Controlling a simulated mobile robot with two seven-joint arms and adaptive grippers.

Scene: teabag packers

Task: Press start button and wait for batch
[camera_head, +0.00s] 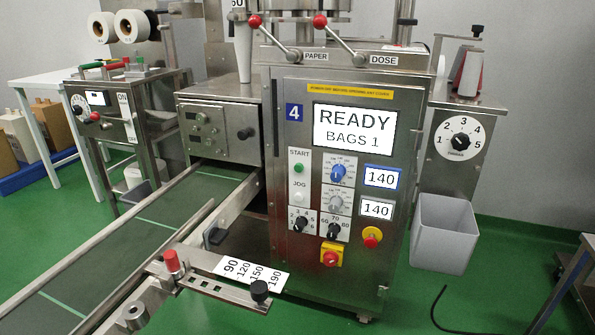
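The green START button (299,168) is on the front panel of the steel packing machine (400,240), left of the blue dial. A white JOG button (299,198) sits below it. The display (352,129) above reads READY, BAGS 1. Two smaller readouts on the right, an upper one (381,177) and a lower one (377,210), both show 140. Neither of my grippers is in view, and nothing covers the START button.
A green conveyor (130,245) runs from the lower left toward the machine. A guide bar with a scale plate (250,272) juts in front at lower centre. A red stop knob (331,256) is low on the panel. A grey bin (443,235) hangs at right.

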